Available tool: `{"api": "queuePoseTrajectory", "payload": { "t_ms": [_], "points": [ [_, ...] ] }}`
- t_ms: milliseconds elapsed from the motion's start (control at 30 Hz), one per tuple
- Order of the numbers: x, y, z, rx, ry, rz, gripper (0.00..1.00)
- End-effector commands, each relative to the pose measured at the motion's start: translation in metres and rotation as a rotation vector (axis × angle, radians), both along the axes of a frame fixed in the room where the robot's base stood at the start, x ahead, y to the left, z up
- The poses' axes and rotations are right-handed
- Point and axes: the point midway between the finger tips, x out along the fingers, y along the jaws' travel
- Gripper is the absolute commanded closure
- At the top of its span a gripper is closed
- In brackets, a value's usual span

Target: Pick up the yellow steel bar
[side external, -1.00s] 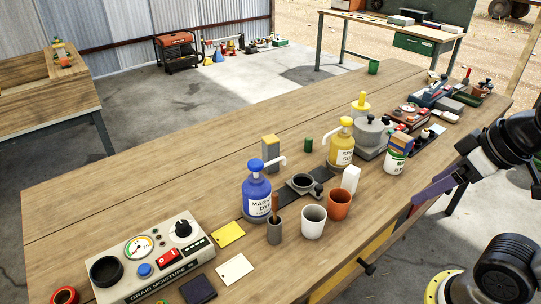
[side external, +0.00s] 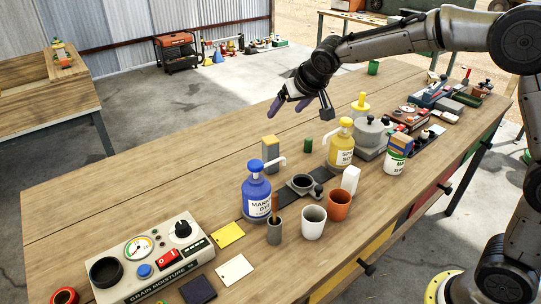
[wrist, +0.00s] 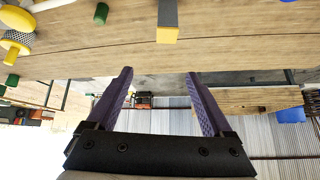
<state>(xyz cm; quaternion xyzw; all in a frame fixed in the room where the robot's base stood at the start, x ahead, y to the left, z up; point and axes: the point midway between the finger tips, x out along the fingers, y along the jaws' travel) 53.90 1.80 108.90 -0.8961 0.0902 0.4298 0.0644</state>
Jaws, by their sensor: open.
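The likely yellow steel bar (side external: 270,155) is a grey block with a yellow top, upright on the wooden bench behind the blue pump bottle. In the wrist view the bar (wrist: 168,18) shows at the top centre, grey with a yellow end. My gripper (side external: 289,104) has purple fingers and hangs above the bench, higher than the bar and behind it. In the wrist view my gripper (wrist: 159,75) is open with nothing between its fingers, and the bar lies beyond the fingertips, apart from them.
The blue pump bottle (side external: 257,192) stands just in front of the bar. A small green cylinder (side external: 308,143) and a yellow pump bottle (side external: 341,146) stand to its right. A grain moisture meter (side external: 153,258) sits at the front left. The bench behind and left of the bar is clear.

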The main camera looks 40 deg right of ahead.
Motion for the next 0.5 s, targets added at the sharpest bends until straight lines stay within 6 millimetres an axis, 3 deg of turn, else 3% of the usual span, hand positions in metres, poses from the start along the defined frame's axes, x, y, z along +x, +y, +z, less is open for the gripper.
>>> {"api": "queuePoseTrajectory", "payload": {
  "t_ms": [33, 133, 267, 500],
  "points": [
    [0.007, 0.004, -0.02, -0.007, 0.031, 0.009, 0.15],
    [0.011, 0.009, -0.047, -0.013, 0.078, 0.018, 0.15],
    [0.012, 0.011, -0.066, -0.016, 0.108, 0.023, 0.15],
    [0.032, 0.008, -0.101, -0.017, 0.112, 0.024, 0.15]
  ]
}}
